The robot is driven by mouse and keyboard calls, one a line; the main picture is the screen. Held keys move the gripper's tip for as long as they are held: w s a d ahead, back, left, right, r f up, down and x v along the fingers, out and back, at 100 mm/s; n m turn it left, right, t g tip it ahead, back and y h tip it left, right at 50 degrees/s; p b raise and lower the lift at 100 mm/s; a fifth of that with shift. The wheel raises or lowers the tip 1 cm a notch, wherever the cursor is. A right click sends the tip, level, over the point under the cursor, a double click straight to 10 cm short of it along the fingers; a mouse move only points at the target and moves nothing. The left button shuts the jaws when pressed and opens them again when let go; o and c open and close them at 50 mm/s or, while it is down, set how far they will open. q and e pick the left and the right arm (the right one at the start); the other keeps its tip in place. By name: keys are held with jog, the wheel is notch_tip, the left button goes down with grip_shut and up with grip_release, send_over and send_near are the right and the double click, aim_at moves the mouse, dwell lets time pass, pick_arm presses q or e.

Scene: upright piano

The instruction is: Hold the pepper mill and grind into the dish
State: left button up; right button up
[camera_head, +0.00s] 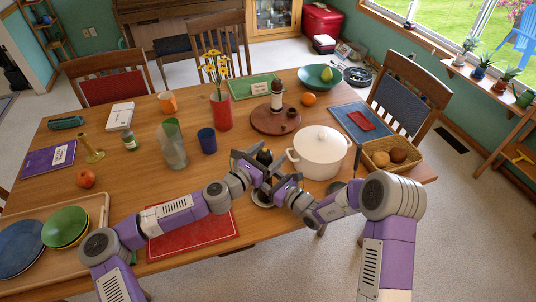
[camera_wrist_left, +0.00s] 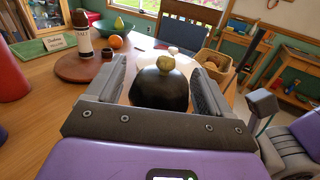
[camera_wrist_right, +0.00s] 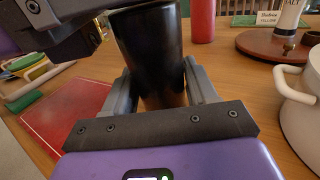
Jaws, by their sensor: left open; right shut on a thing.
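The black pepper mill (camera_head: 264,156) stands upright near the table's front edge, mostly hidden by my grippers in the head view. My right gripper (camera_wrist_right: 165,92) is shut on its black body (camera_wrist_right: 150,45), low down. My left gripper (camera_wrist_left: 157,82) is open around its dark domed top (camera_wrist_left: 160,88), with one finger on each side and a greenish-brown knob (camera_wrist_left: 166,63) above. In the head view my left gripper (camera_head: 260,162) is above and left of my right gripper (camera_head: 277,182). A round grey shape below the grippers is partly hidden; I cannot tell whether it is the dish.
A white lidded pot (camera_head: 318,155) stands close to the right, beside a bread basket (camera_head: 375,165). A red mat (camera_head: 195,235) lies front left. Bare table lies between the pitcher and the mat.

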pick_arm(q)
jog(key=c, duration=1)
